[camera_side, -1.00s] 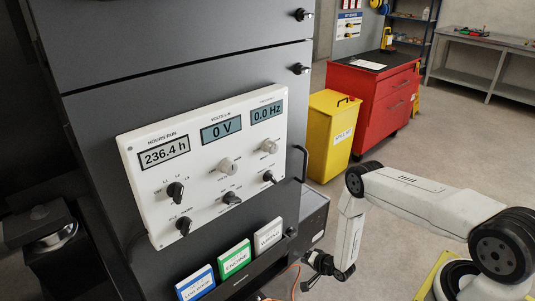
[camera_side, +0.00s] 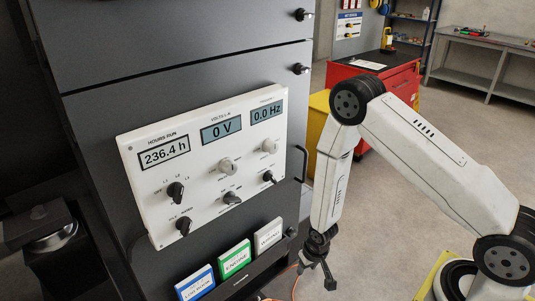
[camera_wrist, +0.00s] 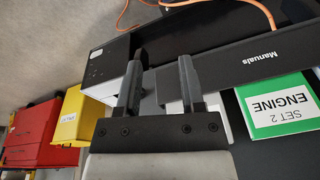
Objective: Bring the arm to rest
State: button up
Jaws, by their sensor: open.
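My gripper (camera_side: 316,277) hangs at the end of my white arm, fingers pointing down, to the right of the dark cabinet (camera_side: 80,130) in the side view. It is low, near the right end of the manuals rack. In the wrist view my gripper (camera_wrist: 158,75) shows two dark fingers spread apart with nothing held between them. Behind the fingers is the dark rack labelled "Manuals" (camera_wrist: 230,65), with a green and white "SET 2 ENGINE" manual (camera_wrist: 280,105) at the right. I cannot tell whether a finger touches anything.
A white control panel (camera_side: 145,207) with knobs and displays reading 236.4 h, 0 V and 0.0 Hz is on the cabinet. A yellow bin (camera_side: 318,103) and red tool cabinet (camera_side: 405,85) stand behind my arm. An orange cable (camera_wrist: 262,8) runs near the rack. Open floor lies at the right.

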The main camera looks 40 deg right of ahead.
jog(key=s+r+n, duration=0.1)
jog(key=s+r, duration=0.2)
jog(key=r, duration=1)
jog(key=s+r+n, duration=0.2)
jog(key=s+r, duration=0.1)
jog(key=r, duration=1)
jog(key=shift+s+d+t, duration=0.2)
jog(key=shift+s+t, duration=0.1)
jog(key=shift+s, duration=0.1)
jog(key=shift+w+r, duration=0.1)
